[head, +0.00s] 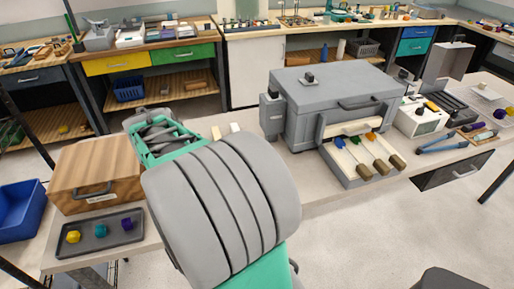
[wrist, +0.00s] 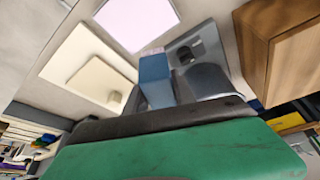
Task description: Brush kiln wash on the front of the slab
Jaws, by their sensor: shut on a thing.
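A pale cream slab (wrist: 70,72) with a raised square part lies on the worktop at the left of the wrist view. My gripper (wrist: 178,98) shows at the bottom centre, shut on a blue flat-sided thing, likely the brush (wrist: 155,78). The brush points toward the slab's right side; I cannot tell if it touches. Its tip is blurred. In the head view my arm hides most of the slab and the brush; two cream edges (head: 236,127) show behind it, which may be the slab.
A wooden box (head: 95,175) and a grey tray (head: 105,232) with several coloured pieces stand at the left. A grey kiln (head: 335,100) stands right of my arm, with a tray of coloured rods (head: 352,178) before it. A pinkish-white panel (wrist: 135,20) lies beyond the slab.

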